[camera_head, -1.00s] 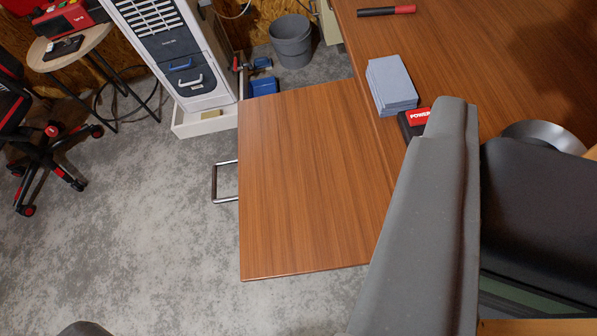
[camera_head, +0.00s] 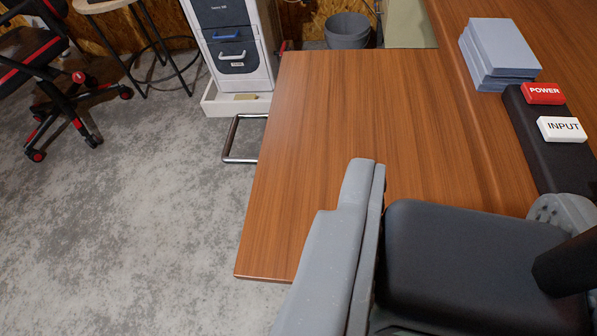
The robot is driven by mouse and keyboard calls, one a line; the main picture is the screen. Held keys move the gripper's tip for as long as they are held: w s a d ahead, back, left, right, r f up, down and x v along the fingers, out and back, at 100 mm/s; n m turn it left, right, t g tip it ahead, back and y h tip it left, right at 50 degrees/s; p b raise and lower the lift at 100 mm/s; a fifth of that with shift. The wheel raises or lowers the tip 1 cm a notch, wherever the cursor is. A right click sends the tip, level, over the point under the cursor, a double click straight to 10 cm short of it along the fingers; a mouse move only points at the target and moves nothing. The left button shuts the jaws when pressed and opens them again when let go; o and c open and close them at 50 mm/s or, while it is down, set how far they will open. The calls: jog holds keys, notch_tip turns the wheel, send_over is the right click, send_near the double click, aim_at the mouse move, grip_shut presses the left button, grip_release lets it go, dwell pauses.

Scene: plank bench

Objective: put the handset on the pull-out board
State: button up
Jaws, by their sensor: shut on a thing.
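The handset (camera_head: 550,145) is a long black bar with a red POWER button and a white INPUT button. It shows at the right, over the desk (camera_head: 425,25) and beside a stack of grey-blue blocks. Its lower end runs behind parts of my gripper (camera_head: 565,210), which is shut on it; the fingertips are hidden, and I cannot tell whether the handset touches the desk. The pull-out board (camera_head: 330,140) is a bare wooden panel in the middle, left of the handset. My grey arm parts cover its near right corner.
The grey-blue blocks (camera_head: 500,50) stand close to the handset's far end. A metal handle (camera_head: 238,140) sticks out from the board's left side. A white cabinet (camera_head: 240,60), a grey bin (camera_head: 347,30) and a black-red chair (camera_head: 60,80) stand behind and left. Grey floor lies open at left.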

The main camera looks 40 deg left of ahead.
jog(key=s+a+f+n+y+b, duration=0.1)
jog(key=s+a+f+n+y, duration=0.1)
jog(key=a+f, duration=0.4)
jog(key=w+d+b+x, duration=0.1)
jog(key=d+b+x, duration=0.1)
jog(key=x, duration=1.4)
jog(key=shift+d+r+g+b, duration=0.25)
jog(key=shift+g+b, duration=0.05)
jog(key=shift+b, duration=0.25)
jog(key=shift+w, duration=0.15)
jog(key=o, duration=1.3)
jog(key=shift+f, duration=0.1)
